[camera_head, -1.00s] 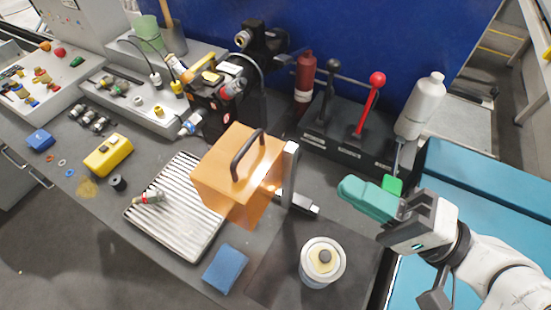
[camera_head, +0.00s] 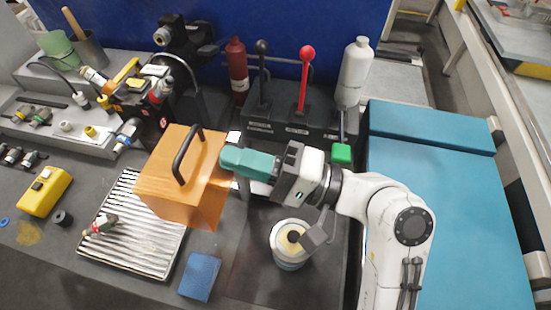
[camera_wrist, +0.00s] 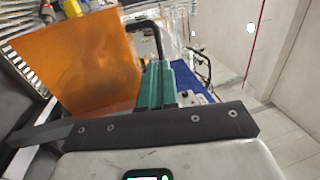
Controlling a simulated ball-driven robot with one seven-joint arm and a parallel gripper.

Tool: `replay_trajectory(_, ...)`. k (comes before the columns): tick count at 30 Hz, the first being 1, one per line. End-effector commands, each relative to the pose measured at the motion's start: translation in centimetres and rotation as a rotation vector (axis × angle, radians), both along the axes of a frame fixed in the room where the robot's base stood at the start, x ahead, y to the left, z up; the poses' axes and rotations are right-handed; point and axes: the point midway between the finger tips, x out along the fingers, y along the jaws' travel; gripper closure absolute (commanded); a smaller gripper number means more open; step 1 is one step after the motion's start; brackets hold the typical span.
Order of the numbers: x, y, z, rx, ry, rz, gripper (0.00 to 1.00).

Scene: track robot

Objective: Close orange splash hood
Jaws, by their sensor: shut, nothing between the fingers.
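The orange splash hood (camera_head: 200,190) is a translucent box with a black handle (camera_head: 185,155) on its top. It stands beside the ribbed metal tray (camera_head: 125,235), partly over its right side. My gripper (camera_head: 226,160) has green fingers, shut and empty, with tips at the upper right edge of the hood; I cannot tell whether they touch it. In the wrist view, the hood (camera_wrist: 85,65) fills the left, and the green fingers (camera_wrist: 158,82) point toward the black handle (camera_wrist: 150,30). My gripper hides much of the hood's mounting post.
A round can (camera_head: 288,250) stands below my wrist, and a blue sponge (camera_head: 200,276) lies in front of the hood. Behind are levers with black and red knobs (camera_head: 307,52), a red bottle (camera_head: 237,70) and a white bottle (camera_head: 356,70). A teal bench top (camera_head: 450,210) lies at right.

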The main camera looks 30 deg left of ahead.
Motion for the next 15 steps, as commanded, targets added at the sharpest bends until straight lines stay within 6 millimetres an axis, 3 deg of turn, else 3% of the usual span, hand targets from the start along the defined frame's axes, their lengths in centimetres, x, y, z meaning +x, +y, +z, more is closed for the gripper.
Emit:
replay_trajectory(6,-0.8,3.0,0.8,-0.001,0.001,0.001,1.0)
replay_trajectory(15,-1.0,4.2,0.8,-0.001,0.0,-0.001,1.0)
